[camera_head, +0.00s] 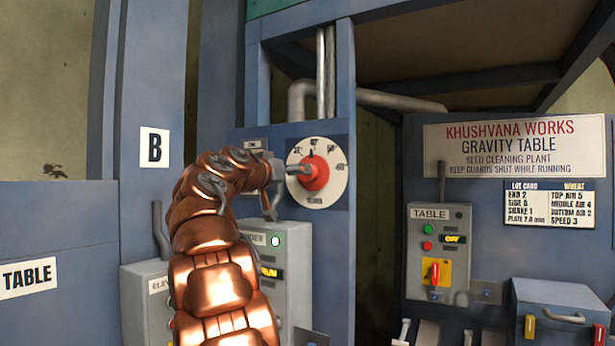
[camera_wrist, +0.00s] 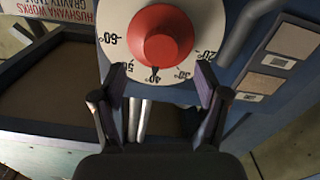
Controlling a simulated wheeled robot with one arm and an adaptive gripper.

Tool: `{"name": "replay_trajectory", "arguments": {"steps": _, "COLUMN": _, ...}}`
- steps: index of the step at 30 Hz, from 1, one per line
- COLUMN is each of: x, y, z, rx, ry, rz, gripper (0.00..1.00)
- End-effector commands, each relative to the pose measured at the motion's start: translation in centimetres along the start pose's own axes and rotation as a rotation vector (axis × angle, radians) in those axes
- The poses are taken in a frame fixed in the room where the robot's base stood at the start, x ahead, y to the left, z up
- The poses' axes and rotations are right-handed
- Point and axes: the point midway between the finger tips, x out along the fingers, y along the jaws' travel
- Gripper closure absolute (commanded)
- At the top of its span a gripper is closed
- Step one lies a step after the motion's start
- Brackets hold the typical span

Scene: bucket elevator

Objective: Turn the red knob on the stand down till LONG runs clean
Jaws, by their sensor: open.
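The red knob (camera_head: 315,176) sits at the centre of a round white dial (camera_head: 331,190) on the blue stand. In the wrist view the knob (camera_wrist: 162,33) is a red disc near the top, with dial numbers such as 60, 50, 40, 30 and 20 around it. My gripper (camera_head: 287,182) is at the left of the knob in the head view, at the end of my copper-coloured arm. In the wrist view my gripper (camera_wrist: 159,77) is open, its two fingers at the dial's edge, with the knob beyond the fingertips. Contact cannot be told. No LONG label is readable.
A grey control box (camera_head: 287,265) with a RUN display stands below the dial. A TABLE box (camera_head: 438,250) reading OFF and a grey lidded box (camera_head: 561,300) are at right. Grey pipes (camera_head: 303,100) rise above the dial. A card (camera_head: 548,205) lists settings.

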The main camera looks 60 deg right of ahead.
Motion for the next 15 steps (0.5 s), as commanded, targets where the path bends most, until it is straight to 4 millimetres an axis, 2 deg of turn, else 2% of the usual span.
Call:
{"name": "replay_trajectory", "arguments": {"steps": 5, "x": 1.6, "y": 0.0, "z": -0.2, "rx": 0.0, "ry": -0.002, "rz": -0.001, "gripper": 0.26}}
{"name": "replay_trajectory", "arguments": {"steps": 15, "x": 6.4, "y": 0.0, "z": -0.2, "rx": -0.002, "ry": -0.004, "rz": -0.001, "gripper": 0.26}}
